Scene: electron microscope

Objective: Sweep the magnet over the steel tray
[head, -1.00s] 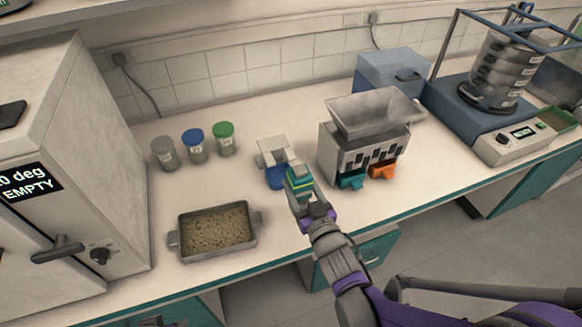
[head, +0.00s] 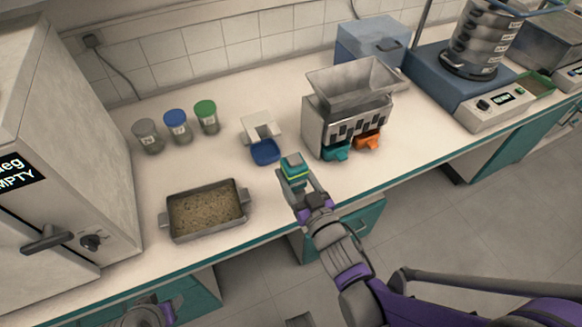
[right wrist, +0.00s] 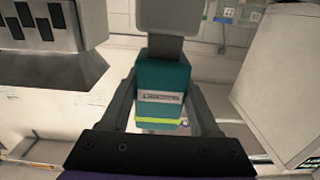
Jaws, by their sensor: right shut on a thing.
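The steel tray (head: 243,197) is a grey rectangular pan with end handles, filled with brown grainy material, on the bench at left of centre. My right gripper (head: 296,184) is shut on a teal block with a yellow stripe, which I take as the magnet (head: 293,169). It is right of the tray, apart from it, near the bench's front edge. In the right wrist view the magnet (right wrist: 163,85) sits upright between the fingers (right wrist: 163,108), with a label on its face. My left gripper is not clearly seen; only part of my left arm shows at bottom left.
A hopper device (head: 345,115) with teal and orange cups stands to the right. Several lidded jars (head: 177,127) stand behind the tray. An oven-like box (head: 60,150) borders the left. Bench between tray and magnet is clear.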

